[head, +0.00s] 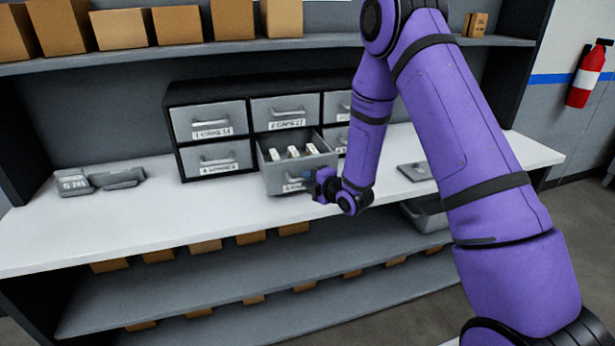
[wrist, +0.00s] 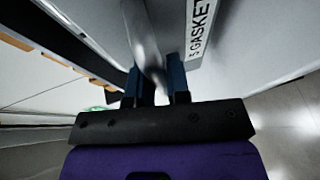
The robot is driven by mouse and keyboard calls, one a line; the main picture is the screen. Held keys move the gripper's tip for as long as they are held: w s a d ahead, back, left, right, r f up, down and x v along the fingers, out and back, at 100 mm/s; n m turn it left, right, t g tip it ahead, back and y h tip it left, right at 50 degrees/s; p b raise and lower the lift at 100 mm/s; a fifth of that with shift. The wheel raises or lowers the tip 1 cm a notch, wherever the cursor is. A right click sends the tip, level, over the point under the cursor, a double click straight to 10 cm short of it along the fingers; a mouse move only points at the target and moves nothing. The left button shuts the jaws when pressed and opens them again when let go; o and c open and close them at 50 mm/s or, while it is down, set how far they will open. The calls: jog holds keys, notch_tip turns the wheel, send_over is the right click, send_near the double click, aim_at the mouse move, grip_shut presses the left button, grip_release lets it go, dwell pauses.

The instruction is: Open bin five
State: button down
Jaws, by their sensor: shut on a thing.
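Bin five (head: 280,181) is the grey drawer in the lower middle of the black cabinet (head: 262,96). It is pulled out, and several white boxes (head: 293,152) show inside. Its label (wrist: 199,28) reads "5 GASKET" in the wrist view. My gripper (head: 315,184) is at the front of this drawer. In the wrist view its two dark blue fingers (wrist: 156,80) are shut on the drawer's grey bar handle (wrist: 143,38). My gripper and wrist hide part of the drawer's front and handle in the head view.
Other labelled drawers, such as bin four (head: 218,158) and bin two (head: 286,111), are shut. Grey parts (head: 100,181) lie at the left of the white bench (head: 150,222). A flat grey piece (head: 414,172) lies to the right. My arm crosses the right side.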

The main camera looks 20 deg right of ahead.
jog(key=c, duration=1.1)
grip_release()
jog(key=v, duration=1)
jog(key=shift+s+d, duration=0.2)
jog(key=shift+s, duration=0.15)
jog(key=shift+r, duration=0.2)
